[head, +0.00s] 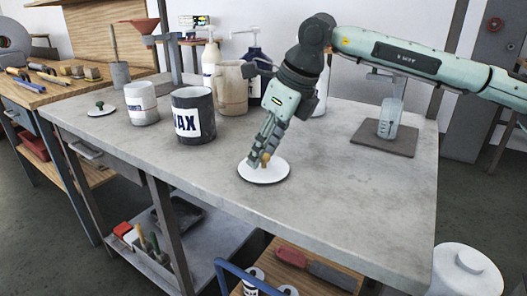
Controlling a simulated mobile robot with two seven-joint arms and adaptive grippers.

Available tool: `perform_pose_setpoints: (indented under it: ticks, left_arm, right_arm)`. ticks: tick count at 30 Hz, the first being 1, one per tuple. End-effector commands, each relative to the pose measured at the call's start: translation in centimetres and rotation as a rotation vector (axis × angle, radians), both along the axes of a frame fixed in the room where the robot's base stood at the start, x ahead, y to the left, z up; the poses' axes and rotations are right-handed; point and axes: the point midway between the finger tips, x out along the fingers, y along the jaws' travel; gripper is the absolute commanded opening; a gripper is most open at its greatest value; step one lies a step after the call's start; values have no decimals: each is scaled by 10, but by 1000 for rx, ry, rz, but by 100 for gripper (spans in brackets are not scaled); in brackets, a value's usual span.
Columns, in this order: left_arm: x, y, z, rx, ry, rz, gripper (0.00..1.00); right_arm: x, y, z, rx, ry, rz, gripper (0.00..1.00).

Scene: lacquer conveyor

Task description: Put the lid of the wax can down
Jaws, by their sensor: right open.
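The wax can (209,124) is a dark can with a white label reading WAX, upright on the grey table. A white round lid (272,176) with a small brass-coloured knob (265,158) lies flat on the table, to the right of the can and nearer the front edge. My right gripper (258,161) points down over the lid, its fingers open right at the knob. The fingers partly hide the knob and the lid's far side. My left gripper is out of view.
A beige jug (232,85) and pump bottles (210,58) stand behind. The table (340,205) right of the lid is clear.

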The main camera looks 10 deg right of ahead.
Motion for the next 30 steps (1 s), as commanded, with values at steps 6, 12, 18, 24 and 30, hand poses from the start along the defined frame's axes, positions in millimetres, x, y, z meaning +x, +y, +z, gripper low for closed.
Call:
perform_pose_setpoints:
  ticks: [6,12,18,24,30]
  left_arm:
    - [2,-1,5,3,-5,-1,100]
    - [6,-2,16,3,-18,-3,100]
    - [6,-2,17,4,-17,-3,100]
    - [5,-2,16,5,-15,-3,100]
    - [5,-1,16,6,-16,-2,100]
  right_arm:
    - [-12,-13,44,1,-6,0,41]
    - [-23,-24,81,1,-5,0,41]
    - [-29,-29,100,0,-3,1,41]
    - [-30,-30,103,0,-2,1,41]
    - [-30,-30,103,0,-2,1,41]
